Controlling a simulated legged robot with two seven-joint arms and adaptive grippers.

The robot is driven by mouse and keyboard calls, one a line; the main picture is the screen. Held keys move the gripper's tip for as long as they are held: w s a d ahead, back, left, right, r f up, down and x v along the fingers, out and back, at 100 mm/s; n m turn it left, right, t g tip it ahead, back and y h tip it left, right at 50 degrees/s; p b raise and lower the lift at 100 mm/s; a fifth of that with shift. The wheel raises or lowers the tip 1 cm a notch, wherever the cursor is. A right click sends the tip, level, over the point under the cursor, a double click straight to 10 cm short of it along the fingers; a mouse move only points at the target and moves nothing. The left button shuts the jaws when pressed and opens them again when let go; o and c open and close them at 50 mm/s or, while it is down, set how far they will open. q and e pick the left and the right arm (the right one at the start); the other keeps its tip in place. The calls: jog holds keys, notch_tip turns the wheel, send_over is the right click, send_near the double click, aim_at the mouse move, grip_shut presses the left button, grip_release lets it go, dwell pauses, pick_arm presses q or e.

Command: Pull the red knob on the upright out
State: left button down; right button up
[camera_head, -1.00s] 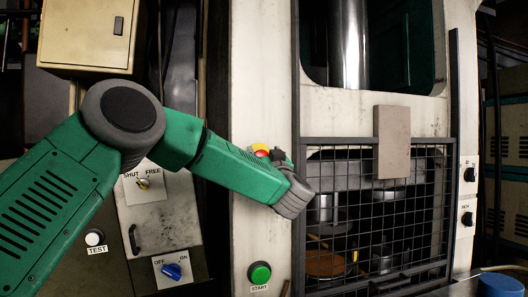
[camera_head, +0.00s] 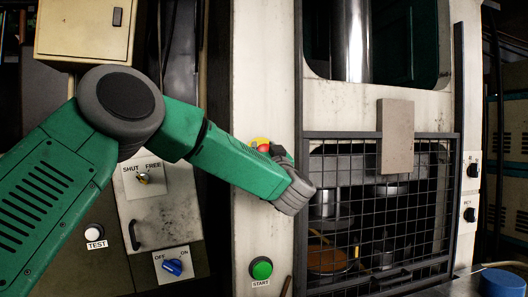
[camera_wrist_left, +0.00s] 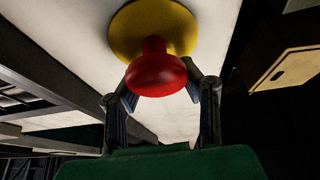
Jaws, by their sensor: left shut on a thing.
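The red knob (camera_head: 263,147) sits on a round yellow base on the pale upright (camera_head: 262,60), partly hidden by my left arm in the head view. In the left wrist view the red knob (camera_wrist_left: 156,76) is a rounded mushroom head on a short red neck, in front of the yellow base (camera_wrist_left: 180,28). My left gripper (camera_wrist_left: 160,88) has a finger at each side of the knob's head and is shut on it. In the head view the left gripper (camera_head: 278,153) is mostly hidden by its own wrist. My right gripper is not in view.
A green START button (camera_head: 261,268) sits lower on the upright. A black mesh guard (camera_head: 375,215) with a grey plate (camera_head: 396,135) stands to the right. At left are a SHUT/FREE switch (camera_head: 143,178), a blue OFF/ON switch (camera_head: 172,267) and a white TEST button (camera_head: 94,232).

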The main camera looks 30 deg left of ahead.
pick_arm(q)
jog(key=c, duration=1.3)
grip_release()
jog(key=shift+d+f, duration=0.1)
jog(key=shift+f, duration=0.05)
jog(key=shift+c, duration=0.2)
jog(key=o, duration=0.3)
jog(key=shift+s, duration=0.1)
jog(key=shift+o, duration=0.2)
jog(key=shift+s+d+r, duration=0.15)
jog(key=shift+d+r, duration=0.1)
jog(key=shift+d, duration=0.15)
jog(key=v, duration=1.1)
jog(key=shift+s+f, duration=0.3)
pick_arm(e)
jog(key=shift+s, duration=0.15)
